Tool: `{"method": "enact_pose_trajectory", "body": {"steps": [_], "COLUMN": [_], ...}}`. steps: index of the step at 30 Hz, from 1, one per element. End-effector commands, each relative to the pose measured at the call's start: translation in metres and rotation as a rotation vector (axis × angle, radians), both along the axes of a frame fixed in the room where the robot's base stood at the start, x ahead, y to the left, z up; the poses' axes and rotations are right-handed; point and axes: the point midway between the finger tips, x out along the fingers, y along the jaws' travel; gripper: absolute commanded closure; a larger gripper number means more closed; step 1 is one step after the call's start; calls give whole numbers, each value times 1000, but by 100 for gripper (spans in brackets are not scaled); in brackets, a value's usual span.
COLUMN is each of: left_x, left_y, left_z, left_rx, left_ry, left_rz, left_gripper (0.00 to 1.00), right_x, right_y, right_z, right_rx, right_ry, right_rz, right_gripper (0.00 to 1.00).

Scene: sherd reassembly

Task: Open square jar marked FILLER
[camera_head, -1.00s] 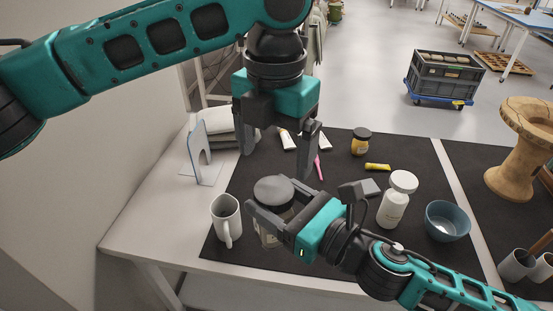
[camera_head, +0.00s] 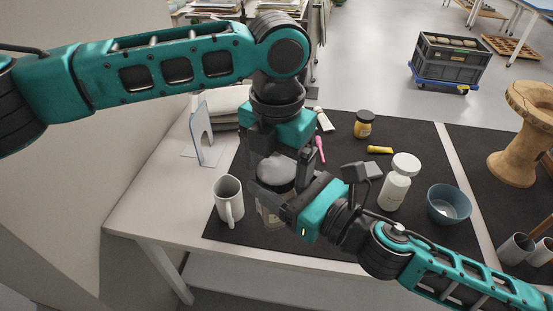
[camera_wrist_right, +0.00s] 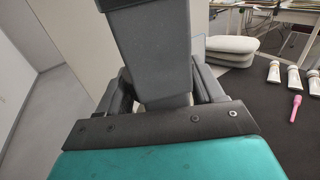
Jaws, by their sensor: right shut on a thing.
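The square jar (camera_head: 270,217), with a grey lid (camera_head: 277,170) and a pale label, stands on the black mat in the head view. My right gripper (camera_head: 285,200) is shut on the jar's body from the right and hides part of it. The lettering is too small to read. My left gripper (camera_head: 278,168) points down from above, its fingers apart on either side of the lid. I cannot tell whether they touch it. In the right wrist view, a dark grey part blocks the space between my right fingers, and the jar is not clearly visible.
A white mug (camera_head: 228,200) stands close left of the jar. A yellow-labelled jar (camera_head: 364,124), yellow tube (camera_head: 380,150) and pink tool (camera_head: 319,148) lie behind. The mat's front is clear.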

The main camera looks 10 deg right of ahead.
Motion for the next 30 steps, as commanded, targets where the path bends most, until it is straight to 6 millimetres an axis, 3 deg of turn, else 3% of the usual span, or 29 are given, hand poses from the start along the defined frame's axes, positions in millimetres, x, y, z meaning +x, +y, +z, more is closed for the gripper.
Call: {"method": "enact_pose_trajectory", "body": {"steps": [2, 18, 19, 26, 30], "left_x": [0, 0, 0, 0, 0], "left_y": [0, 0, 0, 0, 0], "left_z": [0, 1, 1, 1, 1], "left_rx": [0, 0, 0, 0, 0], "left_ry": [0, 0, 0, 0, 0], "left_rz": [0, 1, 1, 1, 1], "left_gripper": [16, 68, 30, 8, 6], "right_x": [0, 0, 0, 0, 0], "right_y": [0, 0, 0, 0, 0], "right_z": [2, 2, 2, 2, 2], "right_rx": [2, 2, 2, 2, 2], "right_ry": [-4, -4, -4, -4, -4], "right_rz": [1, 1, 1, 1, 1], "right_gripper": [100, 100, 100, 100, 100]}}
